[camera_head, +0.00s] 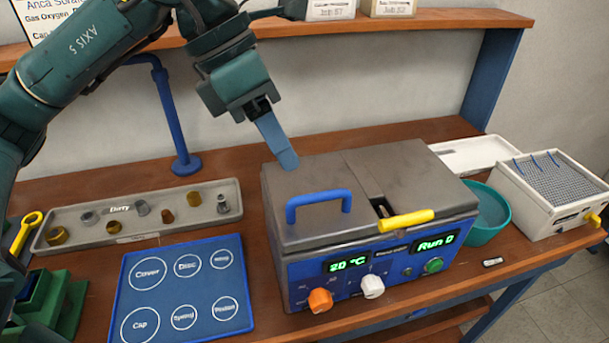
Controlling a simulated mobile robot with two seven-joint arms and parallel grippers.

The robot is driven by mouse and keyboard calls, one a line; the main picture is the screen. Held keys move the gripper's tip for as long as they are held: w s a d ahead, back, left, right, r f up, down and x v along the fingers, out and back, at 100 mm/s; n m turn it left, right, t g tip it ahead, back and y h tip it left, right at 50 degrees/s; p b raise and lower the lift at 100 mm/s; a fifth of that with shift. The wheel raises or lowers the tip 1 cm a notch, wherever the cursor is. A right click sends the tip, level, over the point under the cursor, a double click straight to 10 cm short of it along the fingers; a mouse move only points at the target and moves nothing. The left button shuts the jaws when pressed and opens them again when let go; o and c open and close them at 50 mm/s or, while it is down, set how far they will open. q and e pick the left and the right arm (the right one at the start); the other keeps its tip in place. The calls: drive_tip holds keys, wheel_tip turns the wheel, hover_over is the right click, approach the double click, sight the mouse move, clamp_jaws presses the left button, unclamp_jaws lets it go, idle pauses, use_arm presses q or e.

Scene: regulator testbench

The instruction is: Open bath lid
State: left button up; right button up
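The bath (380,225) is a grey metal box with a blue front panel, standing in the middle of the bench. Its left lid (310,181) lies flat and closed and carries a blue arched handle (318,196). A yellow handle (405,221) sits at the front of the right part, beside a small dark slot. My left gripper (283,160) points down above the back left of the lid, behind the blue handle and apart from it. Its blue fingers appear as one piece from this side, so their gap is hidden. My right gripper is not in view.
A tray marked Dirty (135,214) with several small metal parts and a blue labelled mat (186,291) lie left of the bath. A teal bowl (487,212) and a white basket box (548,190) stand to the right. A shelf (440,20) runs above.

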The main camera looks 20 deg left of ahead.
sight(310, 195)
use_arm(q)
drive_tip(key=x, duration=0.7)
drive_tip(key=shift+w, duration=0.1)
drive_tip(key=shift+c, duration=0.5)
clamp_jaws()
